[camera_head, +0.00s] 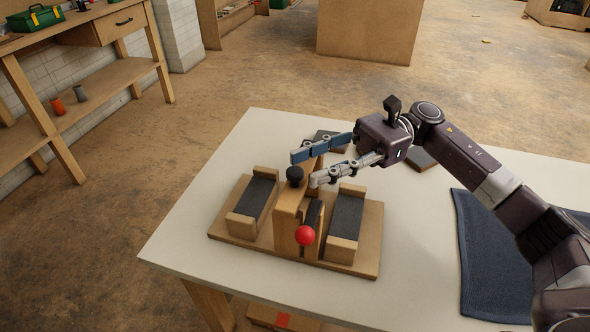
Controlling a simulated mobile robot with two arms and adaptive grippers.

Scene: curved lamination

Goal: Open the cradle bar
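A wooden cradle fixture (222,228) lies on the white table. It has two side cradles lined with dark pads, one at the left (258,196) and one at the right (346,213). Between them stands a raised wooden middle piece (285,216) with a black knob (295,175) on top and a red ball (305,235) at its near end. I cannot tell which part is the cradle bar. My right gripper (303,169) is open, with its fingertips spread on either side of the black knob's area. Contact cannot be told. My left gripper is not in view.
The white table (190,235) has bare room left and in front of the fixture. A dark blue cloth (490,262) lies at the right, partly under my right arm. Dark flat pieces (420,158) lie behind the gripper. A wooden workbench (85,85) stands far left.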

